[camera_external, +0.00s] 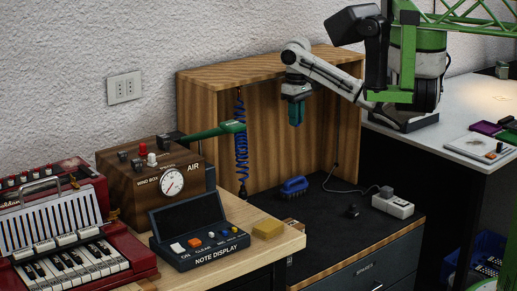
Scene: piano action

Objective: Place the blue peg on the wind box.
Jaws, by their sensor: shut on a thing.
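The wind box (185,200) is a brown wooden box with a round gauge and several knobs on top, on the light wooden bench at left. Its front carries the labels WIND BOX and AIR. My gripper (296,106) hangs pointing down in front of the open wooden cabinet, to the right of the wind box and well above the black counter. A small teal-blue piece (296,115) shows at its end, upright; I take it for the blue peg in the shut jaws. The fingertips are too small to make out clearly.
The note display (205,240) and a yellow block (267,229) are in front.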

